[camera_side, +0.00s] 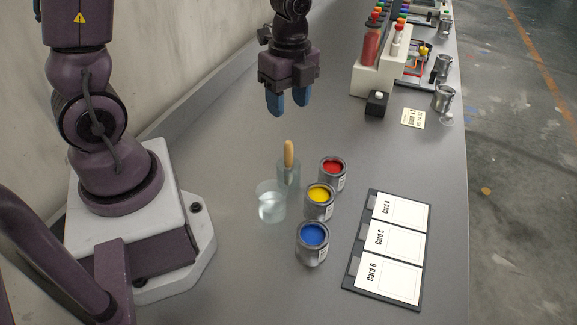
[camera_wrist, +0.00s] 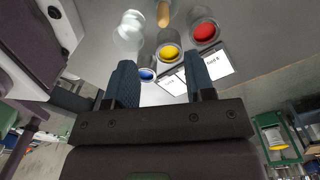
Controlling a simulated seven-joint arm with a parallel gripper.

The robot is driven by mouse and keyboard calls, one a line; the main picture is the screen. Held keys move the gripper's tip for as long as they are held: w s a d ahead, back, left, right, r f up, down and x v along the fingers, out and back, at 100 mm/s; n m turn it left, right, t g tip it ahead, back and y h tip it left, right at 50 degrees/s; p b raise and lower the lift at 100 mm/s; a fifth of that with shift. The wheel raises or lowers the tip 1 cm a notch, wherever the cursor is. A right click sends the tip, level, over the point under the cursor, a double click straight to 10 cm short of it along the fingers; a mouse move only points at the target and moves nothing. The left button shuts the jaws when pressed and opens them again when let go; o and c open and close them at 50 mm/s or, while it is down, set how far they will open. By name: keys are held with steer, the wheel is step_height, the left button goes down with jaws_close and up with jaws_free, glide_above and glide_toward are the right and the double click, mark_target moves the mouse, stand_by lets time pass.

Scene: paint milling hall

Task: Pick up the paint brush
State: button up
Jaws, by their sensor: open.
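The paint brush shows its wooden handle (camera_side: 289,154) sticking up from a clear glass holder (camera_side: 288,174) in the side view. Its lower end is hard to make out through the glass. The handle also shows at the top edge of the wrist view (camera_wrist: 163,13), cut off by the frame. My gripper (camera_side: 289,103) is above and behind the brush, pointing down, with blue fingers apart and nothing between them. The wrist view shows the two fingers (camera_wrist: 161,86) spread, apart from the brush.
Red (camera_side: 333,171), yellow (camera_side: 319,199) and blue (camera_side: 312,240) paint cans stand right of the brush. A clear glass of water (camera_side: 271,203) stands close left. A card board (camera_side: 389,248) lies right. A bottle rack (camera_side: 380,70) and black button box (camera_side: 377,103) stand behind right.

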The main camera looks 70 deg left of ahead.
mark_target(288, 141)
steer(key=m, duration=0.3)
steer(key=shift+w+f, duration=0.1)
steer(key=shift+w, duration=0.15)
steer(key=f, duration=1.2)
steer(key=shift+s+a+f, duration=0.1)
steer(key=shift+s+f, duration=0.1)
steer(key=shift+f, duration=0.05)
jaws_close()
steer(key=shift+r, duration=0.1)
